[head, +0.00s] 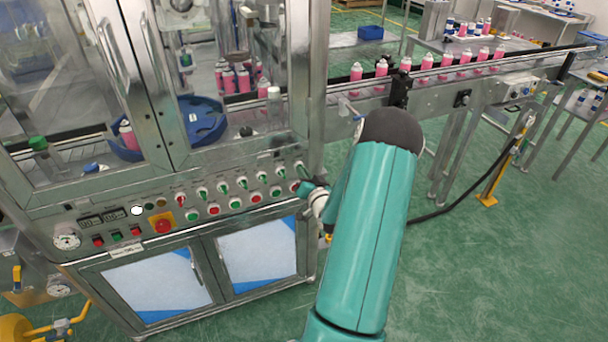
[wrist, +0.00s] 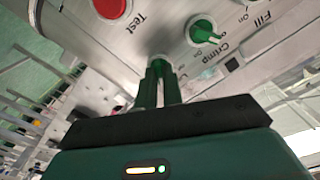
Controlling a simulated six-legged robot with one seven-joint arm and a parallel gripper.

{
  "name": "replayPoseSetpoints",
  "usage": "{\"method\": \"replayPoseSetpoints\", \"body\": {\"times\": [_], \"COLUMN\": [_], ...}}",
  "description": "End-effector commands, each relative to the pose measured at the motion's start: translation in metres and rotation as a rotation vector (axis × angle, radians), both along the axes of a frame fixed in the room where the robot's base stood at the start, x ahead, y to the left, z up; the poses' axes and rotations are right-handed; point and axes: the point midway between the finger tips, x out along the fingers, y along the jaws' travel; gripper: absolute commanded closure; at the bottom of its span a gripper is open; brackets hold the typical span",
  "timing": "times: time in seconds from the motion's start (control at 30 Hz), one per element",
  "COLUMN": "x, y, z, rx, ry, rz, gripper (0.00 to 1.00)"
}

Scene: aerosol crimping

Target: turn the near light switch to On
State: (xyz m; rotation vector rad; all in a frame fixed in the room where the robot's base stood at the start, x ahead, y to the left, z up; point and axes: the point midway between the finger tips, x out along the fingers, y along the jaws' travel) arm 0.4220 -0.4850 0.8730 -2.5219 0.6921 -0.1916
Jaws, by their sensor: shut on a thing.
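The control panel (head: 215,200) runs along the front of the machine in the head view, with a row of turn knobs and buttons. My gripper (head: 306,187) is at the right end of that panel, partly hidden by my arm. In the wrist view my gripper (wrist: 160,72) is shut on a small green switch knob (wrist: 157,62), with one dark green finger on each side. The fingers cover most of the knob, and its label and pointer position cannot be read. I cannot confirm that it is the light switch.
A green knob labelled Crimp (wrist: 203,31) sits close beside my fingers, with the Fill label beyond. A red button (wrist: 110,6) is near the Test label. A conveyor (head: 440,75) with pink cans extends right. Green floor (head: 480,270) is open at the right.

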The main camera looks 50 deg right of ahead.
Motion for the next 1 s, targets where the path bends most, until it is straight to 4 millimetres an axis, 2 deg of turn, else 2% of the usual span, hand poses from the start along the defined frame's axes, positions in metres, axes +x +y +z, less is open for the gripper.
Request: {"method": "replayPoseSetpoints", "body": {"times": [0.03, 0.07, 0.1, 0.17, 0.43, 0.57, 0.67, 1.0], "x": [0.0, 0.0, 0.0, 0.0, -0.001, -0.008, -0.02, -0.085], "y": [0.0, 0.0, 0.0, 0.0, 0.0, 0.005, 0.012, 0.049], "z": [0.0, 0.0, 0.0, 0.0, 0.0, 0.0, -0.001, 0.0], "rx": [0.002, 0.002, 0.002, 0.001, 0.0, 0.0, 0.001, 0.001], "ry": [0.001, 0.001, 0.001, 0.0, 0.0, 0.001, 0.003, 0.002], "rz": [0.0, 0.0, 0.0, -0.001, 0.0, 0.001, -0.001, -0.003], "gripper": [1.0, 0.86, 0.78, 0.7, 0.7, 0.7, 0.7, 0.7]}}
